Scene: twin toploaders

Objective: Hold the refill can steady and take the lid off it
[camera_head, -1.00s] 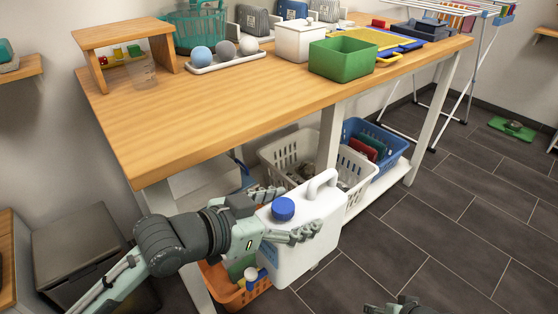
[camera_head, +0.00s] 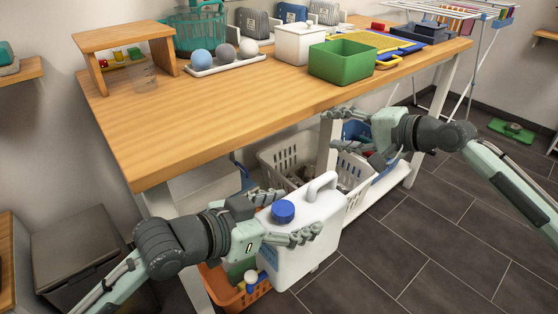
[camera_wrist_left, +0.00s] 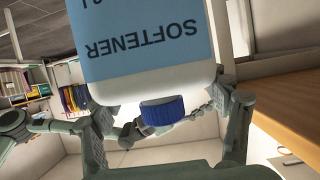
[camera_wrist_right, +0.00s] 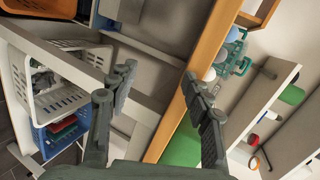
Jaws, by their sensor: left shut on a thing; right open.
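The refill can (camera_head: 308,235) is a white jug with a handle on top, held upright in front of the table. Its blue lid (camera_head: 283,211) is on its neck. In the left wrist view the can (camera_wrist_left: 152,82) shows a blue "SOFTENER" label, and the lid (camera_wrist_left: 162,110) is on it. My left gripper (camera_head: 286,214) is shut on the can, with fingers on both sides just below the lid. My right gripper (camera_head: 340,129) is open and empty, up and to the right of the can near the table edge. It also shows in the right wrist view (camera_wrist_right: 158,88).
The wooden table (camera_head: 170,125) stands behind, with a green bin (camera_head: 342,62) near its front edge. White baskets (camera_head: 285,150) and a blue basket (camera_wrist_right: 58,135) sit on the shelf below. An orange basket (camera_head: 238,298) is below the can.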

